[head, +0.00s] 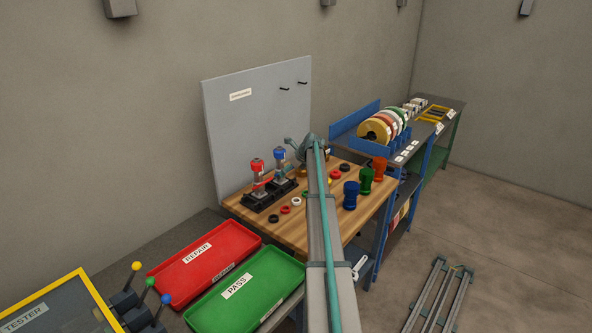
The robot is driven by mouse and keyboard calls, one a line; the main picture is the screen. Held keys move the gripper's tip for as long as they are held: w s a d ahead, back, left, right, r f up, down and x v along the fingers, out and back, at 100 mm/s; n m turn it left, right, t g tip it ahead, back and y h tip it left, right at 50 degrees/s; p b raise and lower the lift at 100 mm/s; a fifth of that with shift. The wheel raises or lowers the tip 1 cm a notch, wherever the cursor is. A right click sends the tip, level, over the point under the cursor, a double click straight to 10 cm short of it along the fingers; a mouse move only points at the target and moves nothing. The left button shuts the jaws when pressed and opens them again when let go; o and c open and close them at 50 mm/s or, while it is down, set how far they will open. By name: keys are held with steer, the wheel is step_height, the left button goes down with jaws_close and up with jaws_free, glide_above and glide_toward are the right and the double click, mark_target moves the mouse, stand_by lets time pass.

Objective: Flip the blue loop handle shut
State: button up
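A pump fixture with a black base (266,197) stands on the wooden worktop (285,228). It carries two upright units, one with a red top (257,164) and one with a blue top (280,153). The blue part is too small to tell whether its loop handle is open or shut. My gripper (291,146) is just right of the blue top, near its height. Its fingers are small and partly merged with the arm's end, so I cannot tell whether they are open or touch the blue part.
My arm crosses the worktop and hides part of it. A red REPAIR tray (160,275) and a green PASS tray (205,312) lie in front. A grey panel (225,120) stands behind.

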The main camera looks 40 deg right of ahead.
steer(key=o, duration=1.5)
steer(key=shift+c, duration=0.2)
steer(key=v, duration=1.2)
